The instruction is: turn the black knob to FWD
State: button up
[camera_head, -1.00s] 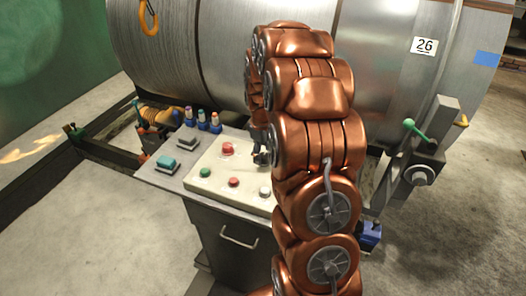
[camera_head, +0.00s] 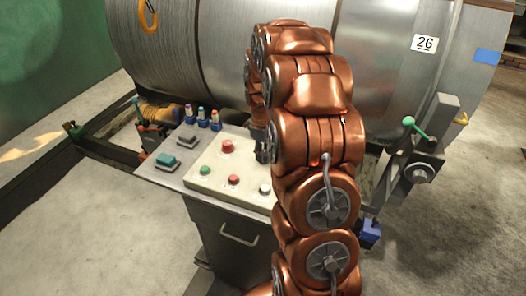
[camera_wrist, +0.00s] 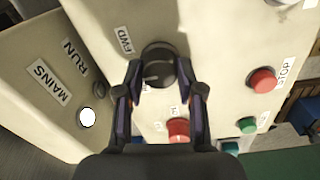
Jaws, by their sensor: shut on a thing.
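The black knob (camera_wrist: 158,62) sits on the pale control panel between my fingertips in the wrist view. A FWD label (camera_wrist: 124,39) is beside it at the upper left. My gripper (camera_wrist: 159,72) is shut on the knob, with one finger on each side. I cannot tell clearly which way the knob points. In the head view my gripper (camera_head: 263,148) is over the back right part of the panel (camera_head: 215,184), and my arm hides the knob.
A red STOP button (camera_wrist: 263,80), a green button (camera_wrist: 247,125) and another red button (camera_wrist: 178,129) stand near the knob. A lit white lamp (camera_wrist: 87,117) is by the RUN and MAINS labels. A large metal drum (camera_head: 220,50) stands behind the panel.

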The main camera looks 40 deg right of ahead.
jog(key=shift+f+m+b, duration=0.1)
jog(key=shift+m+b, duration=0.2)
jog(key=shift+b, duration=0.2)
jog(key=shift+f+m+b, duration=0.15)
jog(key=shift+m+b, duration=0.35)
jog(key=shift+b, duration=0.3)
jog(key=m+b, duration=0.2)
jog(key=b, duration=0.1)
jog(key=shift+r+m+b, duration=0.2)
jog(key=shift+m+b, duration=1.7)
jog(key=shift+m, duration=0.8)
jog(key=o, duration=1.1)
jog(key=shift+o, duration=0.2)
jog(key=shift+r, duration=0.15)
notch_tip(320, 180, up, 12)
jog(key=shift+a, duration=0.15)
